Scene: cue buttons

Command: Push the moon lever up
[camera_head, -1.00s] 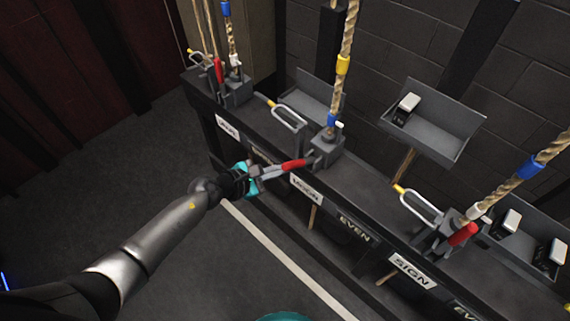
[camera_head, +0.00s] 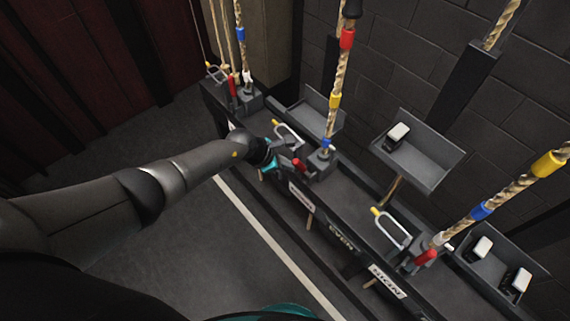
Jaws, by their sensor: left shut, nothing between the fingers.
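The moon lever (camera_head: 299,165) is the short red handle on the middle rope-lock block (camera_head: 321,163), above a white label plate (camera_head: 301,194) on the rail's front. The plate's lettering is small and blurred now. The lever points out from the block toward my left gripper (camera_head: 287,162), and the fingers partly cover its outer end. My left gripper is shut and empty, with its fingertips at the lever's end. I cannot tell whether they touch it or how far the lever is tilted. My right gripper is not in view.
Other red levers stand on the far-left block (camera_head: 232,86) and above the SIGN plate (camera_head: 425,257). Yellow-tipped metal loops (camera_head: 289,133) stand beside the blocks. Ropes with coloured bands (camera_head: 335,101) rise from them. Grey trays (camera_head: 420,160) stand behind. The floor left of the rail is open.

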